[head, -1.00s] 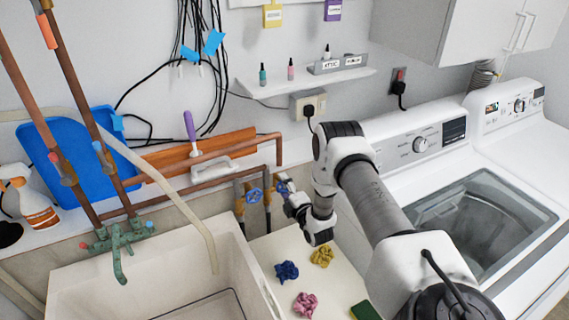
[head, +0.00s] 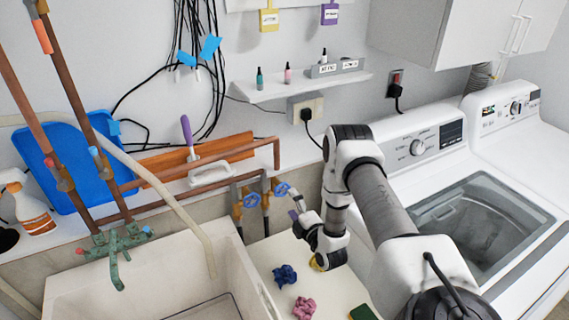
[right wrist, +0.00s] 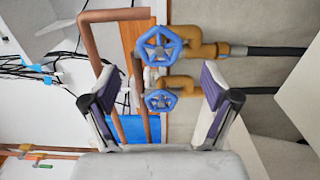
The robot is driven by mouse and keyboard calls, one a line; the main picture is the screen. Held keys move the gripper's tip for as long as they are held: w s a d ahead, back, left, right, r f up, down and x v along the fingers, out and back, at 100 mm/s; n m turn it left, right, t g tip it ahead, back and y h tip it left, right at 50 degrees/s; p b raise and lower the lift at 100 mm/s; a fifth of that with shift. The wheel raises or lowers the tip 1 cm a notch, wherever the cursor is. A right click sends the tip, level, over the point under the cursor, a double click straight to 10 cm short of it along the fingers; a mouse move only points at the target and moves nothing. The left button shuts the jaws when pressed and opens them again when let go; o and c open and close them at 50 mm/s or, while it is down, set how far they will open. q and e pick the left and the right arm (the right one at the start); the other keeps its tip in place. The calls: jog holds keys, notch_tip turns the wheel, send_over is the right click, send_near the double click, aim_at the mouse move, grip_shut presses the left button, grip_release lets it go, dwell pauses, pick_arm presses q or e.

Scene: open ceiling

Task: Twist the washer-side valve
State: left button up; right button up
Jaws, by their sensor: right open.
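Two brass valves with blue handwheels stand side by side on the wall between sink and washer. The washer-side valve (head: 282,188) is the right one. It is the upper one in the right wrist view (right wrist: 160,46). The sink-side valve (head: 251,201) is the lower one there (right wrist: 160,100). My right gripper (head: 298,218) is open and empty, just below and right of the washer-side valve in the head view. In the right wrist view its fingers (right wrist: 160,80) are spread wide, with both handwheels beyond and between them, apart from the pads. My left gripper is out of view.
Copper pipes (head: 210,160) run along the wall above the valves. The white sink (head: 80,290) is on the left and the washer (head: 410,135) on the right. Blue (head: 285,275), pink (head: 304,308) and yellow cloths lie on the counter below.

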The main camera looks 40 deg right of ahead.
jog(key=v, duration=0.4)
jog(key=shift+s+a, duration=0.15)
jog(key=shift+s, duration=0.25)
